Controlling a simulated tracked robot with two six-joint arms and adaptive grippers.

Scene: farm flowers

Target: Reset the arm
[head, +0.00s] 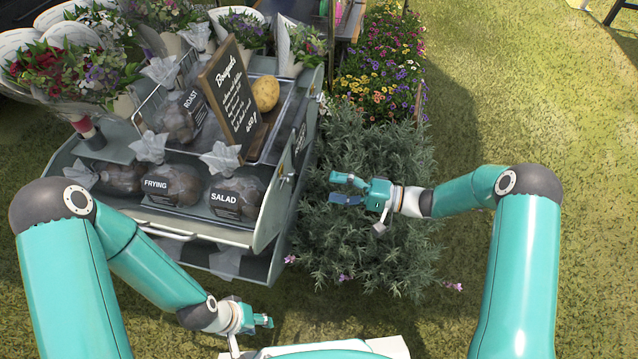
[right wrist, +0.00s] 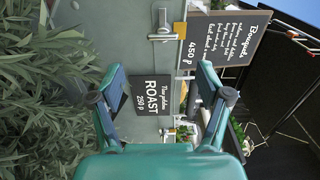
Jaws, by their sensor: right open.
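My right gripper (head: 346,189) is open and empty over the green bushy plants, to the right of the flower cart. In the right wrist view its two fingers (right wrist: 160,92) stand apart, with the side of the cart and a black "ROAST" price sign (right wrist: 151,94) beyond them. My left gripper (head: 262,321) is low at the front, below the cart's lower edge and above the grass. It is small and partly turned away, so I cannot tell whether its fingers are open.
The grey cart (head: 275,215) holds bags marked FRYING (head: 172,186) and SALAD (head: 237,196), a "Bouquets" board (head: 230,97) and a potato (head: 265,93). Bouquets (head: 70,60) stand at the back left. Leafy plants (head: 375,245) fill the middle. Open grass (head: 590,200) lies to the right.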

